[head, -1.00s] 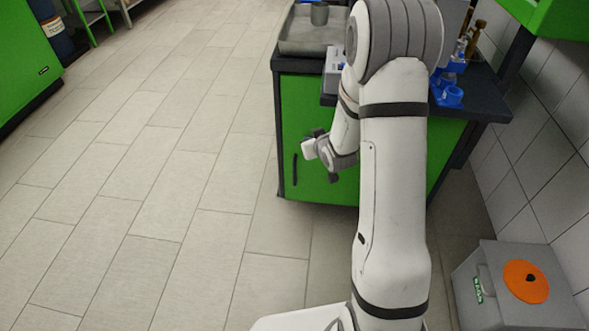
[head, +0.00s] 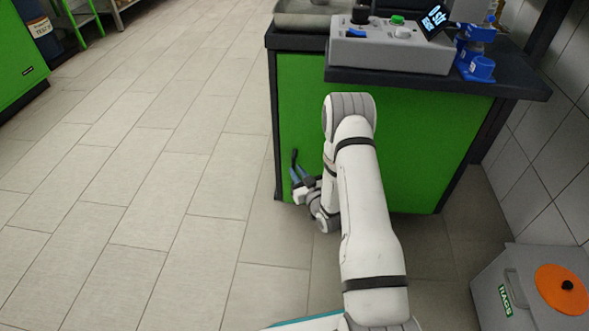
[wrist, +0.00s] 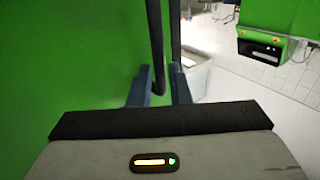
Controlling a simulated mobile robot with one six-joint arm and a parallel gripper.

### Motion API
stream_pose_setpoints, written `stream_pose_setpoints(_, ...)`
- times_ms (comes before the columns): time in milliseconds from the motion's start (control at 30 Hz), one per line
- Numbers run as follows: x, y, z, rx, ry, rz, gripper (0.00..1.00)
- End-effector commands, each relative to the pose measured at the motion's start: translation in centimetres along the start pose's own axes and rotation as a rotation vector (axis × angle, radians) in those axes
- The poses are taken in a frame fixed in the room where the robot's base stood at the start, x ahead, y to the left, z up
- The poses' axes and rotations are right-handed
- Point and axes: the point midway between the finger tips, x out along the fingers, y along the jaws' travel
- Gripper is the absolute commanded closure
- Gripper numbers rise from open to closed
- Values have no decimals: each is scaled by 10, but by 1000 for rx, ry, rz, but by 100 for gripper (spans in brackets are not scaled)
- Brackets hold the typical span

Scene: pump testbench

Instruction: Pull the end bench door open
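The end bench door (head: 305,85) is the green front panel of the bench, and it looks shut and flush. Its dark vertical handle (head: 294,158) sits near the panel's left edge. My gripper (head: 297,174) is at the handle's lower part, low on the door. In the wrist view, the handle (wrist: 157,45) comes down between the two blue fingers of my gripper (wrist: 161,88), with its lower end between them. The fingers are apart, with a small gap visible on each side of the handle. My arm covers the middle of the panel.
A grey control box (head: 390,48) with a display stands on the dark bench top (head: 515,82), beside blue fittings (head: 476,60). A grey box with an orange disc (head: 525,290) stands on the floor at right. The tiled floor (head: 150,180) left of the bench is clear.

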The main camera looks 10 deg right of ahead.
Motion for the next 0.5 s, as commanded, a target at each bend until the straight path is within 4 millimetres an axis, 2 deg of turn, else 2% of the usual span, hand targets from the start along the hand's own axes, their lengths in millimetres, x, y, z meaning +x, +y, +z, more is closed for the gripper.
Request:
stream_pose_setpoints(100, 18, 0, 2, -2, 1, 1, 83)
stream_pose_setpoints(200, 28, 1, 1, -1, 1, 2, 83)
stream_pose_setpoints(500, 34, 2, 0, 0, -1, 4, 83)
